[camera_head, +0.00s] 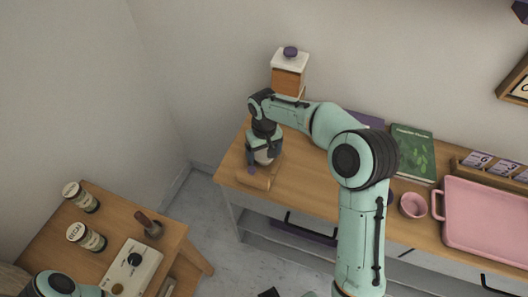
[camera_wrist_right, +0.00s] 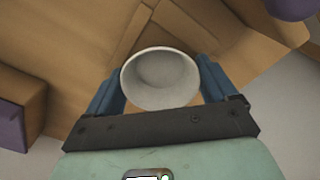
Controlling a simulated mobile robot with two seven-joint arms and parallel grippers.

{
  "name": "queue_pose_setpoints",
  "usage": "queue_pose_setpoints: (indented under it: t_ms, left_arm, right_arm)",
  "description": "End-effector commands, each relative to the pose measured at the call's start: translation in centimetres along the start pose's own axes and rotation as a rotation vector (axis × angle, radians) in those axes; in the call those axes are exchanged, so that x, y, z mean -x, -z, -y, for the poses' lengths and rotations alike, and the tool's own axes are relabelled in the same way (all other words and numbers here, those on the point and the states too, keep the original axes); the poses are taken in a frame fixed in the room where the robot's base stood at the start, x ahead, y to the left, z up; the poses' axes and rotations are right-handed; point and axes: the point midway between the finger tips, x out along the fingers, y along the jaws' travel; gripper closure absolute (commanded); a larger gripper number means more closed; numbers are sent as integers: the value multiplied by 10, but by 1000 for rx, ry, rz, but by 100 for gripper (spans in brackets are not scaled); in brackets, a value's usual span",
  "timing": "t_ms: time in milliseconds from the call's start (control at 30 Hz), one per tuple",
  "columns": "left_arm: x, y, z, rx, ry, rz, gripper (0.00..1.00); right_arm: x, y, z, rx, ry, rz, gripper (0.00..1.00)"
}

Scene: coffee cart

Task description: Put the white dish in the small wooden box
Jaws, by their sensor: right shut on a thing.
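My right gripper (camera_head: 262,157) is at the left end of the long wooden counter, pointing down. In the right wrist view, its blue fingers (camera_wrist_right: 160,92) are on either side of the white dish (camera_wrist_right: 160,74), a round, empty cup-like dish, and grip it. The dish also shows as a pale patch below the gripper in the head view (camera_head: 264,156). My left gripper is out of view.
A wooden canister with a white top and purple knob (camera_head: 289,72) stands behind the gripper. A green book (camera_head: 411,151), a pink cup (camera_head: 412,205) and a pink tray (camera_head: 487,222) are to the right. A lower table (camera_head: 55,238) with jars is at lower left.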

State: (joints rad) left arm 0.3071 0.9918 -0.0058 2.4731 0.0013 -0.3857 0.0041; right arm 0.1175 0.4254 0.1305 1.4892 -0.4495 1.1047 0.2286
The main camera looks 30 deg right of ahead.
Motion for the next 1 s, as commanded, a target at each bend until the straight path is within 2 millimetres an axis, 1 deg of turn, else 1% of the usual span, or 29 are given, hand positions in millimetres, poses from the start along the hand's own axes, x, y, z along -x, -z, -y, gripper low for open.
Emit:
queue_pose_setpoints:
  t_ms: [167, 200, 233, 267, 467, 567, 633, 767, 900, 1000]
  left_arm:
    - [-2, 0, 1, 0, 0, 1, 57]
    - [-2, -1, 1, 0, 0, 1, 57]
    - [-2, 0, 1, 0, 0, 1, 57]
    - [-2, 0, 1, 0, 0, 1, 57]
    - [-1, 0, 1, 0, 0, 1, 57]
    - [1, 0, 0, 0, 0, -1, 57]
    - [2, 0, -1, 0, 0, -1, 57]
    - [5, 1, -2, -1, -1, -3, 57]
    - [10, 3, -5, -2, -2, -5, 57]
    - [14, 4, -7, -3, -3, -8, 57]
  right_arm:
    - [-3, 0, 0, 0, 0, 0, 45]
    - [-4, 0, 0, 0, 0, 0, 11]
    - [-3, 0, 0, 0, 0, 0, 1]
    - [-3, 0, 0, 0, 0, 0, 0]
    - [-3, 0, 0, 0, 0, 0, 0]
    - [2, 0, 0, 0, 0, -1, 0]
    - [10, 1, 0, 0, 0, -3, 0]
    - [34, 1, 0, 0, 0, -5, 0]
    - [67, 1, 0, 1, 1, -5, 0]
    - [87, 2, 0, 0, 0, -6, 0]
